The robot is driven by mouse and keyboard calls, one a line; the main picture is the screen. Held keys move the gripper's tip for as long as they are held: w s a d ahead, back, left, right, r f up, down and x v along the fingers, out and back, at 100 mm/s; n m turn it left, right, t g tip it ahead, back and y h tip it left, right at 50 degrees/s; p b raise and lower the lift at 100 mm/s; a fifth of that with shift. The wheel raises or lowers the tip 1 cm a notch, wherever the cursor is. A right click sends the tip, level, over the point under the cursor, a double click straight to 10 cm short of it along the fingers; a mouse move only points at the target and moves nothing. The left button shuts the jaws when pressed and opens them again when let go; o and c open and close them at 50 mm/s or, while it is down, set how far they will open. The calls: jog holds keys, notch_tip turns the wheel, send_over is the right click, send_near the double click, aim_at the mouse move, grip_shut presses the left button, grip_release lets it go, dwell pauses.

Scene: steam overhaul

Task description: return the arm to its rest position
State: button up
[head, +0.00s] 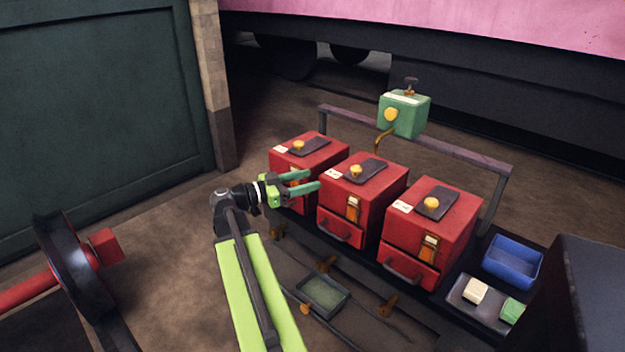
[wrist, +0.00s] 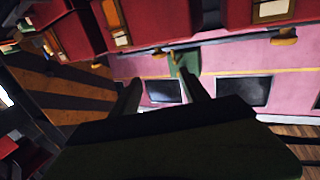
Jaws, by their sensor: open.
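My gripper (head: 303,182) is at the end of my green arm, in front of the red boxes in the head view. Its two green fingers are apart, with nothing seen between them. The fingertips are close to the left red box (head: 318,146) and the middle red box (head: 375,172); I cannot tell whether they touch either. In the wrist view my gripper (wrist: 158,88) shows as two dark fingers spread apart, with the red boxes along the top edge.
A third red box (head: 448,212) stands at the right. A green box (head: 409,118) sits above the rail behind them. A blue bin (head: 513,263) and a tray (head: 462,292) with small blocks are at the right. A shallow tray (head: 343,299) lies below. A black wheel (head: 68,262) is at left.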

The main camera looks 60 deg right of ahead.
dwell(0.3)
jog(key=w+a+n+t+h, duration=0.2)
jog(key=w+a+t, duration=0.1)
jog(key=w+a, duration=0.55)
jog(key=w+a+f+n+t+y, duration=0.2)
jog(key=w+a+f+n+t, duration=0.1)
jog(key=w+a+f, duration=0.3)
jog(key=w+a+f+n+t+y, duration=0.25)
jog(key=w+a+f, duration=0.3)
jog(key=a, duration=0.35)
jog(key=w+a+f+n+t+y, duration=0.1)
jog(key=a+f+n+y, duration=0.4)
jog(key=a, duration=0.6)
jog(key=a+f+n+t+y, duration=0.1)
jog(key=a+f+n+y, duration=0.2)
jog(key=a+n, duration=0.55)
jog(key=w+a+f+n+y, duration=0.1)
jog(key=a+f+n+y, duration=0.35)
jog(key=a, duration=0.85)
notch_tip(320, 180, up, 20)
jog(key=p, duration=1.9)
jog(key=shift+s+d+h+p, duration=0.25)
jog(key=shift+h+p, duration=0.05)
jog(key=shift+p, duration=0.05)
jog(key=shift+c, duration=0.4)
